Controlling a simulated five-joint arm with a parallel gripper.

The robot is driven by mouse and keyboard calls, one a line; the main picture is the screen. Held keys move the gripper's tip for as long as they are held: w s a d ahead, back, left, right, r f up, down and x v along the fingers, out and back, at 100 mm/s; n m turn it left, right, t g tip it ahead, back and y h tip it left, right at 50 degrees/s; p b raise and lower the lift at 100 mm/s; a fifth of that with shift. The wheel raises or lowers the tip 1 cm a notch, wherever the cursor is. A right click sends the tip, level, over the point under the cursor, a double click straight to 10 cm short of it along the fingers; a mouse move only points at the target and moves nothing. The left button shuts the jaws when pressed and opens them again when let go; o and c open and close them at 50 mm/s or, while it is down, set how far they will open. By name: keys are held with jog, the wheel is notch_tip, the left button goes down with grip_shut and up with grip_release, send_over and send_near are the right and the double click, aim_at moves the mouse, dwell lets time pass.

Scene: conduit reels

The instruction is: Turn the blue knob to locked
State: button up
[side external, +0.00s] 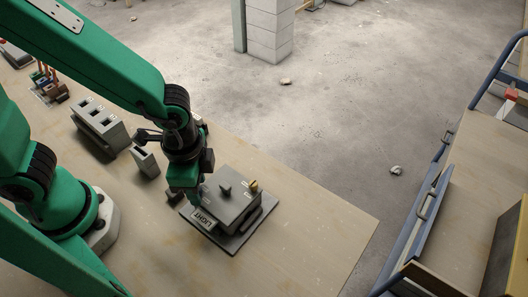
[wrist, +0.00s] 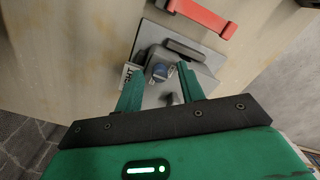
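The blue knob (wrist: 160,72) shows in the wrist view on top of a grey box (wrist: 150,50), between my two green fingers. My gripper (wrist: 160,67) is open, with one finger on each side of the knob; I cannot tell whether either finger touches it. In the side view my gripper (side external: 191,199) is low over the left part of the grey box (side external: 235,208) and hides the blue knob. The box has a white label (side external: 204,217) reading LIGHT. The knob's pointer marks are too small to read.
A black knob (side external: 226,189) and a yellow-orange knob (side external: 253,185) stand on the same box. A grey switch block (side external: 100,128) and a small grey block (side external: 145,160) sit to the left on the bench. The bench (side external: 320,215) is clear to the right. A red handle (wrist: 205,17) shows in the wrist view.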

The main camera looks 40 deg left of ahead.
jog(key=shift+r, duration=0.15)
jog(key=shift+r, duration=3.8)
jog(key=a+r+n+t, duration=0.2)
jog(key=a+r+n, duration=0.3)
jog(key=a, duration=0.4)
jog(key=w+a+r+n+t, duration=0.1)
jog(key=a+r+n+t, duration=0.2)
jog(key=a, duration=0.5)
jog(key=r+n, duration=0.1)
jog(key=n, duration=0.1)
jog(key=shift+w+a+r+n+t, duration=0.3)
jog(key=shift+a+r+n, duration=0.1)
